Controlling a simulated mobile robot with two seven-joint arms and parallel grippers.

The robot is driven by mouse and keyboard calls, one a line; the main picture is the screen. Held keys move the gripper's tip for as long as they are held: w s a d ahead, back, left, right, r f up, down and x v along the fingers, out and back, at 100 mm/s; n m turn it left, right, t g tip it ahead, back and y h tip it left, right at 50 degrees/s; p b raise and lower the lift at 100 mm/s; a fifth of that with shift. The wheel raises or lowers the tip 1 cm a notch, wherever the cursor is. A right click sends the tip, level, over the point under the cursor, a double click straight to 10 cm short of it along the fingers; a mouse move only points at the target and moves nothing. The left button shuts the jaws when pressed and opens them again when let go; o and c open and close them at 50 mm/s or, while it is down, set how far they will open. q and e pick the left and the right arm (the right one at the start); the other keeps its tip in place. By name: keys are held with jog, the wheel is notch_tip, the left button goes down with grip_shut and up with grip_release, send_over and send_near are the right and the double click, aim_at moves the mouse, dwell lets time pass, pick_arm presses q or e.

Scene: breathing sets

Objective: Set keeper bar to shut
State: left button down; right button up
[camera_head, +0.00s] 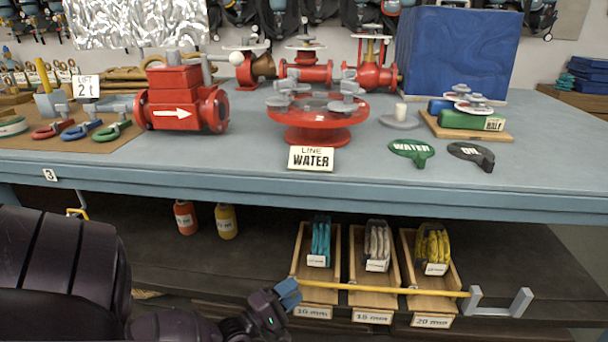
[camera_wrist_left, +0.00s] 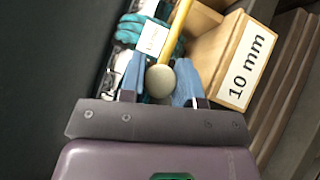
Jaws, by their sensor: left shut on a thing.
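The keeper bar (camera_head: 380,288) is a thin yellow rod running across the fronts of the wooden bins on the lower shelf. Its right end meets a grey U-shaped bracket (camera_head: 500,303). My left gripper (camera_head: 288,293) is at the bar's left end, low in front of the left bin. In the left wrist view, its blue-grey fingers (camera_wrist_left: 160,85) are shut on the round pale knob (camera_wrist_left: 160,80) at that end, and the yellow rod (camera_wrist_left: 181,30) runs away from it. The fingers partly hide the knob. My right gripper is not in view.
The bins, labelled 10 mm (camera_head: 312,312), 15 mm (camera_head: 373,317) and 20 mm (camera_head: 432,321), hold teal, white and yellow bundles. The blue-grey bench (camera_head: 240,160) overhangs the shelf. Red (camera_head: 185,218) and yellow (camera_head: 226,222) bottles stand left on the shelf.

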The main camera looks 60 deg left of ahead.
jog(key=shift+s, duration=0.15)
pick_arm(q)
jog(key=c, duration=1.1)
grip_release()
jog(key=shift+o, duration=1.4)
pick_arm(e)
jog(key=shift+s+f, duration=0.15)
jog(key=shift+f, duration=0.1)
pick_arm(q)
jog(key=shift+s, duration=0.1)
jog(key=p+v, duration=0.1)
jog(key=v, duration=0.9)
jog(key=shift+s, duration=0.35)
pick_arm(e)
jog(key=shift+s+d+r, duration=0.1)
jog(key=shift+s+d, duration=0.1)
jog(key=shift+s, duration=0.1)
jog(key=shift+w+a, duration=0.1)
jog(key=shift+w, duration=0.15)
